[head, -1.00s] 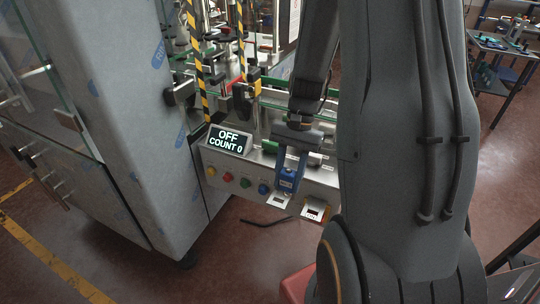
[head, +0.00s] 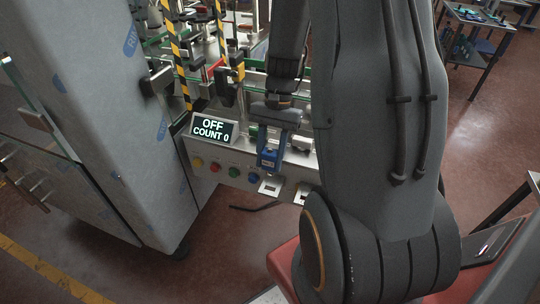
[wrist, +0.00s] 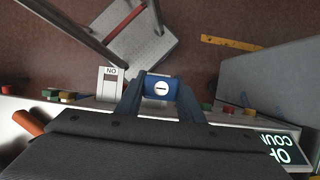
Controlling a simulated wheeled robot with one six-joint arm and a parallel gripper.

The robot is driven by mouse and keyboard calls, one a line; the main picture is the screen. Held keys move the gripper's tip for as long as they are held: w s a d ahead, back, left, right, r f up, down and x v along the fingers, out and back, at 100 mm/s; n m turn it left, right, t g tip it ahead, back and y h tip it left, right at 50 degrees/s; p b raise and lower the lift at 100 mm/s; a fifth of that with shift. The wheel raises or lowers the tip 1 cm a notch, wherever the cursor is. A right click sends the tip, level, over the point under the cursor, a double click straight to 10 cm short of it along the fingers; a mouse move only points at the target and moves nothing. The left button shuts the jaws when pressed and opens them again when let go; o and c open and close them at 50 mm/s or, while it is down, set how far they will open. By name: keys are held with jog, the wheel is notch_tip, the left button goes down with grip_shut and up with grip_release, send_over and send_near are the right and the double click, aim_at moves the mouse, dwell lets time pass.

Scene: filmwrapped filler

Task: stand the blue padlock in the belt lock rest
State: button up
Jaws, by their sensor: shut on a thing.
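The blue padlock (head: 270,157) is between the fingers of my gripper (head: 270,148) in the head view, above the front ledge of the machine panel. In the wrist view the padlock (wrist: 161,88) shows a round white face with a dark slot, held between the two blue fingertips (wrist: 161,97). My gripper is shut on it. A pale plate (head: 270,186) juts from the panel below the padlock, and a second pale plate (head: 301,193) is to its right, partly behind my arm. I cannot tell which is the belt lock rest. The padlock is apart from both.
The panel carries a display (head: 213,128) reading OFF, COUNT 0, and several coloured buttons (head: 215,167). A pale plate with a dark slot (wrist: 110,85) shows in the wrist view. A large grey cabinet (head: 90,60) stands at left. Open floor lies in front.

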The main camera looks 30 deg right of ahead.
jog(key=shift+f+b, duration=2.05)
jog(key=shift+f, duration=2.4)
jog(key=shift+f, duration=0.35)
jog(key=o, duration=1.2)
jog(key=shift+o, duration=0.2)
jog(key=shift+b+v, duration=0.95)
jog(key=shift+v, duration=2.95)
jog(key=s+a+r+n+t+h+b, duration=0.1)
jog(key=a+n+t, duration=0.1)
jog(key=a+n, duration=0.3)
jog(key=s+a+r+n+t+h+b, duration=0.1)
jog(key=a+n+t+h, duration=0.1)
jog(key=a+n, duration=0.3)
jog(key=a, duration=0.3)
jog(key=shift+r, duration=0.3)
